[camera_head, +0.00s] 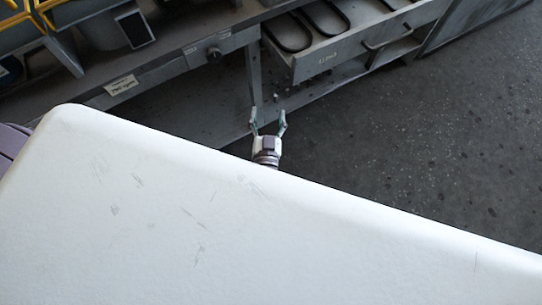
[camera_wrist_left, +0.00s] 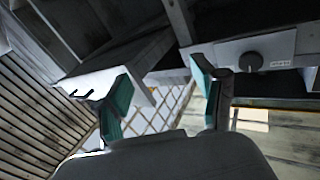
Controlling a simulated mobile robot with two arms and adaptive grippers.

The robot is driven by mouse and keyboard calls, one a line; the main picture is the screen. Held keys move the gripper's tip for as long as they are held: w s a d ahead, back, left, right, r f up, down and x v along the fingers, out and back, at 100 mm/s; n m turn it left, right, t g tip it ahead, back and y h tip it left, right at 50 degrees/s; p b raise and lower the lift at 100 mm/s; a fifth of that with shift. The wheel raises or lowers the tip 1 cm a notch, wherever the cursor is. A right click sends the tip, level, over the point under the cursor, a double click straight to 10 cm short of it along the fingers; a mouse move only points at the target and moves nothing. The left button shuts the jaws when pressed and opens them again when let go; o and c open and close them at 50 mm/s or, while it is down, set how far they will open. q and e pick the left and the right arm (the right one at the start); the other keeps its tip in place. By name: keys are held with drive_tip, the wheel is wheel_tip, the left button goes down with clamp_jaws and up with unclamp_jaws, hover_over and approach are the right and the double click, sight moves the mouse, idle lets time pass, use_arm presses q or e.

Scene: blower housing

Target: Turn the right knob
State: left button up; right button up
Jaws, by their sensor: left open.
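A dark round knob (camera_head: 213,53) sits on the front rail of the grey workbench in the head view. It also shows in the left wrist view (camera_wrist_left: 251,62), on a light panel at the upper right with a small label beside it. It is the only knob I can make out. My left gripper (camera_head: 268,122) is open and empty, below and to the right of the knob in the head view and apart from it. In the left wrist view its two fingers (camera_wrist_left: 162,96) stand wide apart, with the knob beyond the right finger. My right gripper is not in view.
An open drawer (camera_head: 345,55) with dark looped parts juts out right of the knob. A bench leg (camera_head: 254,80) stands between them. Yellow-framed equipment (camera_head: 50,30) is at the upper left. The dark floor (camera_head: 430,150) at the right is clear.

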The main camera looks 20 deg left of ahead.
use_arm(q)
drive_tip(key=s+d+f+m+g+h, duration=0.1)
drive_tip(key=s+f+m+h, duration=0.1)
drive_tip(key=f, duration=0.5)
drive_tip(key=s+d+f+m+g+h, duration=0.2)
drive_tip(key=s+f+h, duration=0.2)
drive_tip(key=f, duration=0.3)
drive_tip(key=shift+f, duration=0.35)
drive_tip(key=s+a+f+m+g+h, duration=0.1)
drive_tip(key=s+a+f+g, duration=0.1)
drive_tip(key=s+f+g, duration=0.35)
drive_tip(key=s+a+f+g+h, duration=0.1)
drive_tip(key=s+a+f+g, duration=0.1)
drive_tip(key=s+f, duration=0.7)
drive_tip(key=s+a+f+g+y, duration=0.1)
drive_tip(key=s+a+f+g, duration=0.1)
drive_tip(key=s, duration=0.6)
drive_tip(key=s+a+f+g+y, duration=0.1)
drive_tip(key=s+a+f+g, duration=0.2)
drive_tip(key=s, duration=0.6)
drive_tip(key=a+f, duration=0.1)
drive_tip(key=a, duration=0.1)
drive_tip(key=shift+a+f+n+g, duration=0.35)
drive_tip(key=shift+f+n, duration=0.05)
drive_tip(key=shift+w, duration=0.1)
